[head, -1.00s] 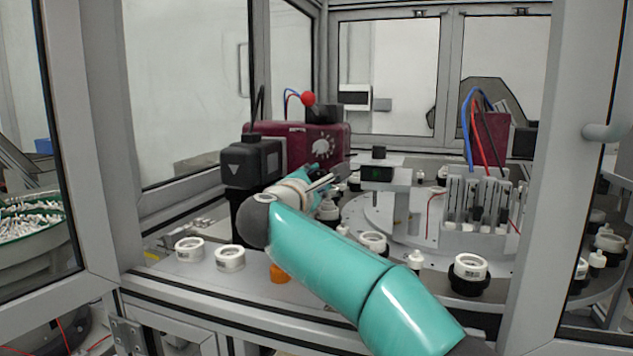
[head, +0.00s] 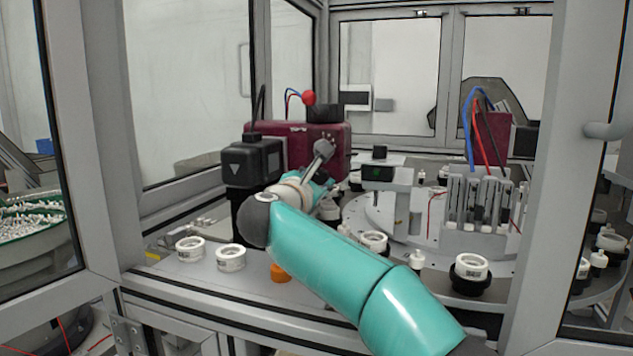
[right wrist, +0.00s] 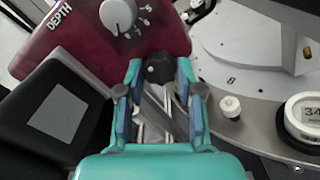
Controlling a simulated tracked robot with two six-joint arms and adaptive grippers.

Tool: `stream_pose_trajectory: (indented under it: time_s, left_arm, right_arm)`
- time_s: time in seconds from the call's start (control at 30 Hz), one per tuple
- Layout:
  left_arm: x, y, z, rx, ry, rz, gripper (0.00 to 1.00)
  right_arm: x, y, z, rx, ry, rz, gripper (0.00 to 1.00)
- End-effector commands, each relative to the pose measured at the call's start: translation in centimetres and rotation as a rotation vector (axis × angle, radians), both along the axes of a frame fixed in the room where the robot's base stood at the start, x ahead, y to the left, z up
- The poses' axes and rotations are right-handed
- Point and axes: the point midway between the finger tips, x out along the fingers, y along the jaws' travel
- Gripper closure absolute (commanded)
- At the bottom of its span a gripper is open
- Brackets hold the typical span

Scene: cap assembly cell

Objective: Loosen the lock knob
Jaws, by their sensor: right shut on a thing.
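The lock knob (right wrist: 158,68) is a small black knob with a white dot, seen in the right wrist view just below the maroon box's front face. My right gripper (right wrist: 159,74) is shut on it, with one finger on each side. In the head view my right gripper (head: 322,176) is at the front of the maroon box (head: 300,148), and the knob is hidden there by the gripper. A grey dial (right wrist: 118,14) marked DEPTH sits on the box above the knob. My left gripper is not in view.
A black block (head: 252,162) stands close to the left of my right gripper. A round turntable (head: 362,215) with fixtures lies to the right. White rings (head: 231,258) and an orange piece (head: 281,272) lie on the front ledge.

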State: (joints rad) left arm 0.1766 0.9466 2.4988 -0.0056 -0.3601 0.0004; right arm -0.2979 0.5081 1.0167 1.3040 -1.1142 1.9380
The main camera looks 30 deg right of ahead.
Motion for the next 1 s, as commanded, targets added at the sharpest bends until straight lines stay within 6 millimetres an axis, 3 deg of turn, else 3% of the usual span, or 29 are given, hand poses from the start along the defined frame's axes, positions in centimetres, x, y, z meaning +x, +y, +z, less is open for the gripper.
stream_pose_trajectory:
  time_s: [0.3,0.8,0.83,0.97,1.0]
  left_arm:
    - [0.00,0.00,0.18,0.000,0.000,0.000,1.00]
    - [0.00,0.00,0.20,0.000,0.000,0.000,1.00]
    - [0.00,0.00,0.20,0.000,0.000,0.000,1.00]
    - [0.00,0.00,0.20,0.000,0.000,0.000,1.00]
    - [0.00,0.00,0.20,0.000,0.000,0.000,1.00]
  right_arm:
    - [0.06,0.06,-0.23,-0.092,0.111,0.000,0.99]
    - [0.10,0.14,-0.25,-0.109,0.129,0.003,0.99]
    - [0.10,0.14,-0.25,-0.109,0.129,0.003,0.61]
    - [0.08,0.12,-0.18,-0.109,0.127,0.003,0.39]
    - [0.07,0.11,-0.16,-0.109,0.127,0.003,0.39]
